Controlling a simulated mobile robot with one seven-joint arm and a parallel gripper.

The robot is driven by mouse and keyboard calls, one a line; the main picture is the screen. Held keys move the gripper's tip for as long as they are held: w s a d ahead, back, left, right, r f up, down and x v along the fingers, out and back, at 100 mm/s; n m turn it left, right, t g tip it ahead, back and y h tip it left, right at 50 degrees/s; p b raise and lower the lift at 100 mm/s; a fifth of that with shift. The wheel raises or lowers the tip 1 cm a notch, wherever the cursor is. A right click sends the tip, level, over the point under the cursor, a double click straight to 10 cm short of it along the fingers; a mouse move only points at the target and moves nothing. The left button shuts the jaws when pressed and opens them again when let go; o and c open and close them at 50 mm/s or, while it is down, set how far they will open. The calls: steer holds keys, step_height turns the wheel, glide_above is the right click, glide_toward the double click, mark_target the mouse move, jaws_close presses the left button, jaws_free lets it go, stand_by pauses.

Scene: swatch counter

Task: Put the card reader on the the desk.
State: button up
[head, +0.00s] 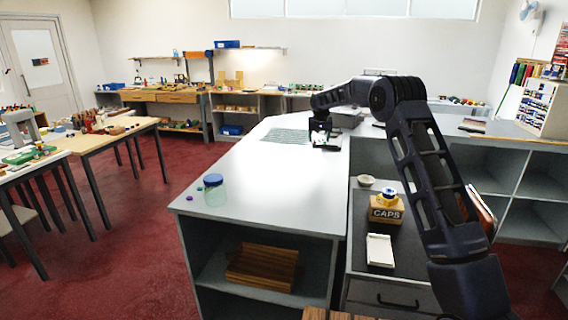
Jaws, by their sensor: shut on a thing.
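My gripper (320,128) is at the far part of the white counter (262,165), at the end of my arm, which reaches in from the right. It is shut on a small dark and pale thing (327,141), which looks like the card reader. It is small in this view, and I cannot tell whether it touches the counter top. A lower dark-topped desk (408,262) with a drawer stands at the front right, beside the counter.
A cardboard CAPS box (386,209), a small bowl (366,181) and a white tray-like thing (380,250) are on the dark top. A blue-lidded jar (214,190) stands at the counter's left edge. A grey-green mat (286,135) lies left of my gripper. The counter's middle is clear.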

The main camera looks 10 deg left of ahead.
steer(key=s+a+r+n+y, duration=0.1)
steer(key=s+a+r, duration=0.15)
steer(key=a, duration=0.65)
steer(key=s+a+r+n, duration=0.15)
steer(key=a+r, duration=0.25)
steer(key=a, duration=0.5)
steer(key=f, duration=1.9)
steer(key=shift+s+a+f, duration=0.25)
steer(key=shift+f, duration=0.1)
steer(key=o, duration=1.2)
steer(key=shift+g, duration=0.3)
